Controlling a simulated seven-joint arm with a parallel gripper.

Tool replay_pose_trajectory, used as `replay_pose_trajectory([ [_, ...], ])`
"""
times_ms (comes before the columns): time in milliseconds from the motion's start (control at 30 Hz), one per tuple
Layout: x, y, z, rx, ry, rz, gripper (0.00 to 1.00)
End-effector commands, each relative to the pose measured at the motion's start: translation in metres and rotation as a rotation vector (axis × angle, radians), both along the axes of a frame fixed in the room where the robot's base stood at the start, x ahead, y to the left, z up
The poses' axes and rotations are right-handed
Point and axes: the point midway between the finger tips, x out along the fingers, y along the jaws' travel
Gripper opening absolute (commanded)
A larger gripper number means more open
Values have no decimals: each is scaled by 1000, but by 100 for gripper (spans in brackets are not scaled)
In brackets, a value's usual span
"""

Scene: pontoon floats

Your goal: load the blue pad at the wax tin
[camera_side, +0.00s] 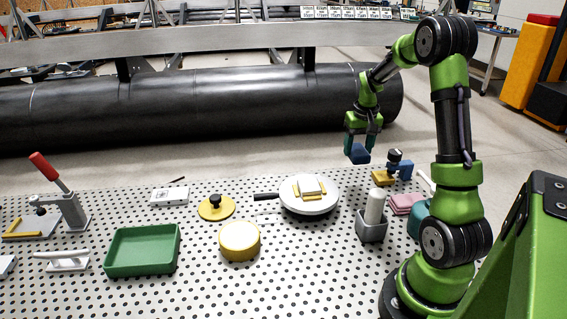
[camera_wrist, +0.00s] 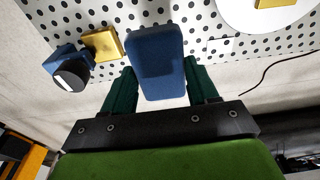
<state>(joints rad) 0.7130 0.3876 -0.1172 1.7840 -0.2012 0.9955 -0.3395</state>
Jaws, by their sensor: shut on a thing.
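My gripper (camera_side: 361,142) is shut on a blue pad (camera_side: 358,154) and holds it in the air above the far right part of the perforated table. In the wrist view the blue pad (camera_wrist: 155,62) sits between the two dark green fingers. A round yellow tin (camera_side: 239,241), which looks like the wax tin, stands at the middle front of the table, well left of my gripper and nearer the camera. A yellow disc with a black knob (camera_side: 215,207), like a lid, lies behind it to the left.
A round white plate (camera_side: 309,205) with yellow strips and a pale block stands between my gripper and the tin. A grey holder with a white cylinder (camera_side: 374,210), yellow block (camera_side: 384,178) and pink block (camera_side: 405,204) are at right. A green tray (camera_side: 143,268) and red-handled clamp (camera_side: 50,172) are left.

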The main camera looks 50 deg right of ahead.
Motion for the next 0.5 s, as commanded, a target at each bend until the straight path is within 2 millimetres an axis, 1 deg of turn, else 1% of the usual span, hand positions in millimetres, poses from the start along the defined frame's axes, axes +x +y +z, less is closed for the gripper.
replay_pose_trajectory([
  [67,6,5,0,0,0,17,34],
  [133,16,16,1,0,-1,50,34],
  [167,22,22,1,-1,-2,70,34],
  [233,38,42,2,-2,-4,130,34],
  [267,46,52,2,-3,-4,160,34],
  [367,73,94,4,-5,-5,270,34],
  [400,83,112,5,-6,-6,314,34],
  [467,95,139,6,-6,-7,377,34],
  [500,102,158,6,-7,-6,417,34],
])
